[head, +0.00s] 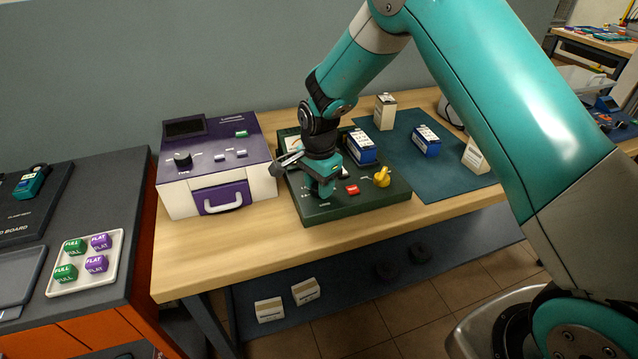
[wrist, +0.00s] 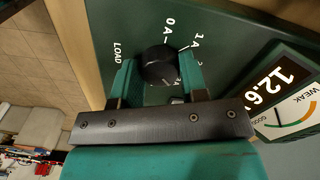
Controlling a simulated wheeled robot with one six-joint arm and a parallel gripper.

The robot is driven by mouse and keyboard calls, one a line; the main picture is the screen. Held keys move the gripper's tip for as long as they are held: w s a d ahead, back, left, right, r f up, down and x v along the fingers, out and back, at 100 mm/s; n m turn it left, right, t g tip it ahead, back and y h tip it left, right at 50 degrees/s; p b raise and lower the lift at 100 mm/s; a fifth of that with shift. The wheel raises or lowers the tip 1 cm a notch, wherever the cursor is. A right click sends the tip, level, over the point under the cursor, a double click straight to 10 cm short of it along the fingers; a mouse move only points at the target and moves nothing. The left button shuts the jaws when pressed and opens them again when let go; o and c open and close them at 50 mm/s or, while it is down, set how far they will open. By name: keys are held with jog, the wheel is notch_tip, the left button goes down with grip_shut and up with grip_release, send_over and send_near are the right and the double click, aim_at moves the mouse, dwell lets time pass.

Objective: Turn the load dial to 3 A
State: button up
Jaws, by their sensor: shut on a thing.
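The load dial (wrist: 157,62) is a round black knob on the dark green tester (head: 375,203). In the wrist view it sits between the two teal fingers of my gripper (wrist: 158,78), which is shut on it. The labels 0 A, 1 A and LOAD show around it; the other scale marks are mostly hidden, and I cannot tell where the dial points. In the head view my gripper (head: 322,188) is down on the left part of the tester and hides the dial. A display (wrist: 274,82) reading about 12.6 and a WEAK/GOOD gauge (wrist: 290,115) show at right in the wrist view.
On the tester are a red button (head: 352,189), a yellow knob (head: 382,177) and a blue battery (head: 361,147). A purple and white machine (head: 215,165) stands close left. Another blue battery (head: 426,140) and pale boxes (head: 385,111) are on the mat behind right. Bare wood (head: 235,248) lies in front.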

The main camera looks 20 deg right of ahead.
jog(key=o, duration=0.9)
jog(key=shift+a, duration=0.1)
jog(key=shift+r, duration=0.15)
notch_tip(320, 180, up, 17)
jog(key=shift+r+b, duration=0.1)
jog(key=shift+b, duration=1)
jog(key=s+a+r+n+y, duration=0.1)
jog(key=s+n, duration=0.6)
jog(key=s, duration=0.3)
jog(key=s+a+r+n+y, duration=0.1)
jog(key=s+a+n, duration=0.1)
jog(key=s+n, duration=0.5)
jog(key=s+a+r+n+y, duration=0.1)
jog(key=s+n, duration=0.5)
jog(key=s, duration=0.8)
jog(key=shift+a+r+n+y, duration=0.2)
jog(key=shift+r+n+y, duration=0.15)
jog(key=shift+y, duration=0.25)
